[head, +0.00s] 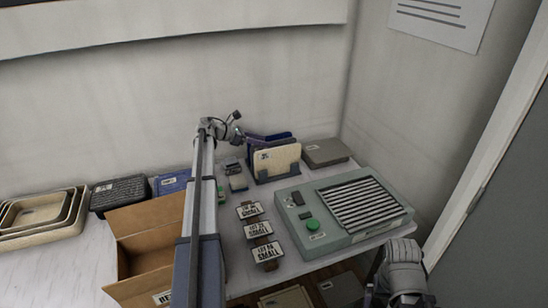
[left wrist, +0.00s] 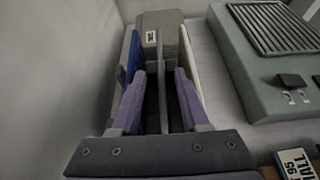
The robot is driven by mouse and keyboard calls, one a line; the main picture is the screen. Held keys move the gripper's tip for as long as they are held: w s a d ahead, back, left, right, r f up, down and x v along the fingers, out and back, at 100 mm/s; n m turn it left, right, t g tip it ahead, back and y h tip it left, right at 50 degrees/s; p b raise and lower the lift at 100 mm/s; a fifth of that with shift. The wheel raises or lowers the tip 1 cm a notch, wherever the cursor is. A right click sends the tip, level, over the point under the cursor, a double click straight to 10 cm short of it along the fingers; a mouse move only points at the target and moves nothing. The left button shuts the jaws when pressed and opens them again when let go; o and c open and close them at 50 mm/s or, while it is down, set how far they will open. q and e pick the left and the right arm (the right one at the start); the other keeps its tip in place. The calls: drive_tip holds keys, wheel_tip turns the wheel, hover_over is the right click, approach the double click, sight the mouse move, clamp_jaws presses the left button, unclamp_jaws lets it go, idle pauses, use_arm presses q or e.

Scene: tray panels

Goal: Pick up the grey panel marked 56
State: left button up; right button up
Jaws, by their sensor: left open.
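A rack of upright panels stands at the back of the table, with a cream panel (head: 277,160) in front and a blue panel behind. In the left wrist view the blue panel (left wrist: 133,58) is on the left and the cream panel (left wrist: 191,65) on the right. Thin dark grey upright pieces (left wrist: 163,85) stand between them. My left gripper (left wrist: 161,90) is open, its purple fingers on either side of these grey pieces; I cannot tell whether they touch. No 56 shows on the pieces. In the head view the left gripper (head: 266,138) is over the rack.
A grey lidded box (head: 326,150) lies right of the rack. A green console (head: 322,238) with a ribbed top fills the right side. Several small labelled plates (head: 258,229) stand left of it. An open cardboard box (head: 150,217) and nested trays (head: 40,212) are at left.

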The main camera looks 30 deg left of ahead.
use_arm(q)
drive_tip(key=b+x, duration=0.1)
drive_tip(key=x, duration=0.3)
drive_tip(key=shift+w+d, duration=0.2)
drive_tip(key=shift+r, duration=0.1)
drive_tip(key=shift+c, duration=0.5)
clamp_jaws()
idle(0.6)
